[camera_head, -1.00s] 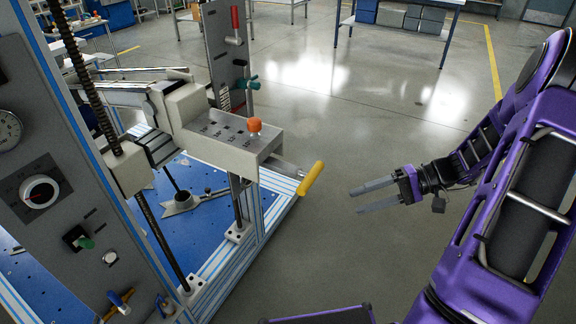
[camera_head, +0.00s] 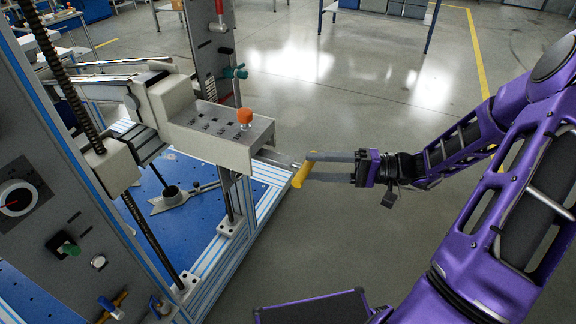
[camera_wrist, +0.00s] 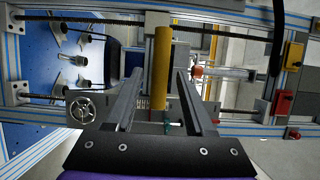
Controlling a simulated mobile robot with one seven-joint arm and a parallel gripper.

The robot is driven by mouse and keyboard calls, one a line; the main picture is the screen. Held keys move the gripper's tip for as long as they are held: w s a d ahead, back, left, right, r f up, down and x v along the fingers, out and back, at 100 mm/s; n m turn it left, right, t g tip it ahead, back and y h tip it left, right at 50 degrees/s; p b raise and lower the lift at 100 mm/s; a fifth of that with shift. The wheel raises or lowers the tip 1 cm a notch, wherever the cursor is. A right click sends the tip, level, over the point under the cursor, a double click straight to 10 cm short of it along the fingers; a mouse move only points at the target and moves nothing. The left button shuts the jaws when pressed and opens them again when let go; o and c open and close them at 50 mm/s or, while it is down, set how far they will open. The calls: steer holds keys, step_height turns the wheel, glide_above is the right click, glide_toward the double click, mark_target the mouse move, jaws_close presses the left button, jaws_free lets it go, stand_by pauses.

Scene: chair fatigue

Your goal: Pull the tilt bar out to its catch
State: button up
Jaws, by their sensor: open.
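The tilt bar shows as a short metal bar (camera_head: 276,158) with a yellow grip (camera_head: 301,174), sticking out of the grey-white housing (camera_head: 215,140) of the test machine. My gripper (camera_head: 307,167) is open at the yellow grip, its two fingers reaching toward the machine. In the wrist view the yellow grip (camera_wrist: 161,68) stands upright between the two fingers (camera_wrist: 158,100), with a gap visible on each side. I cannot tell whether any finger touches it. The catch cannot be made out.
An orange knob (camera_head: 245,117) stands on top of the housing. A teal handle (camera_head: 236,72) and a red handle (camera_head: 220,10) sit on the panel behind. The blue base plate (camera_head: 150,240) lies below. The floor right of the machine is clear.

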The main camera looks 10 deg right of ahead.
mark_target(301, 166)
steer(key=x, duration=0.6)
steer(key=shift+a, duration=0.3)
jaws_close()
stand_by(1.1)
